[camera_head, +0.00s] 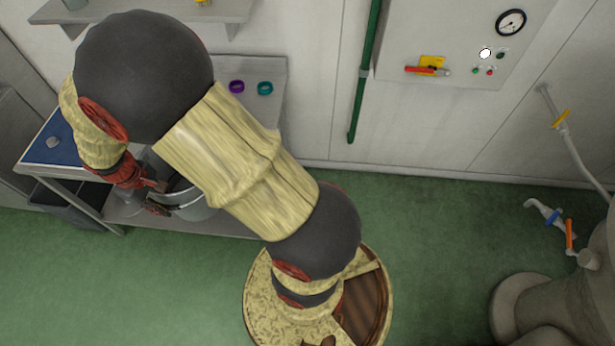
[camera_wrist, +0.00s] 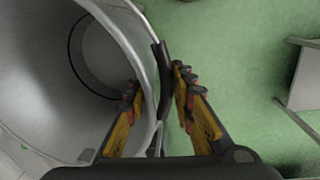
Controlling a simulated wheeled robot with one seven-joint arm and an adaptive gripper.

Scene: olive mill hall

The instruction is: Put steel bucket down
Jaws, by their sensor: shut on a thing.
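The steel bucket (camera_head: 198,212) is at the front edge of the metal table, partly hidden by my arm in the head view. In the wrist view the bucket (camera_wrist: 45,75) fills the left side, its open mouth and inside showing. My gripper (camera_head: 157,197) is at the bucket's left side. In the wrist view my gripper (camera_wrist: 157,95) has one finger inside the rim and one outside, with the rim and a dark strip between them. Whether the bucket's base touches anything is hidden.
A dark bin (camera_head: 72,213) stands below. Green floor (camera_head: 430,240) is open to the right, with grey machinery (camera_head: 548,310) beyond.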

